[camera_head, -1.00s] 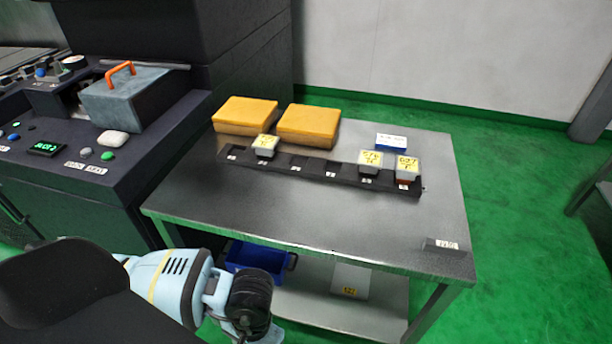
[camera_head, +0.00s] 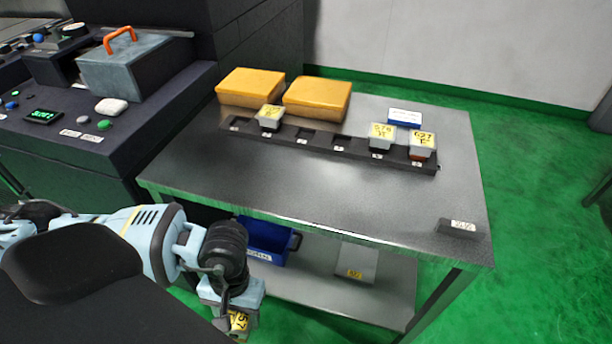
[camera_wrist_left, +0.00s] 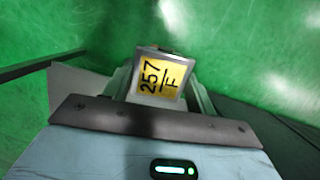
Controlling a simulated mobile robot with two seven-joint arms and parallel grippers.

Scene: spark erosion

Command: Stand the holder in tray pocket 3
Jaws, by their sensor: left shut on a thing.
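My left gripper (camera_head: 232,300) hangs low in front of the table's near edge. It is shut on a holder (camera_head: 239,320) with a yellow label. In the left wrist view the holder (camera_wrist_left: 162,76) sits between the fingers (camera_wrist_left: 160,95), its label reading 257 F. The black tray (camera_head: 320,152) is a long strip on the table. It bears a holder (camera_head: 270,117) toward its left end and two holders (camera_head: 381,135) (camera_head: 422,145) toward its right end. Pockets between them are empty, including a middle one (camera_head: 304,135). The pocket numbers are too small to read surely. My right gripper is not in view.
Two orange-yellow boxes (camera_head: 250,87) (camera_head: 317,97) and a blue-and-white box (camera_head: 405,118) stand behind the tray. The tabletop (camera_head: 300,185) before it is clear, with a small tag block (camera_head: 457,227) at right. A blue bin (camera_head: 268,240) is on the lower shelf. A dark machine console (camera_head: 130,145) stands left.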

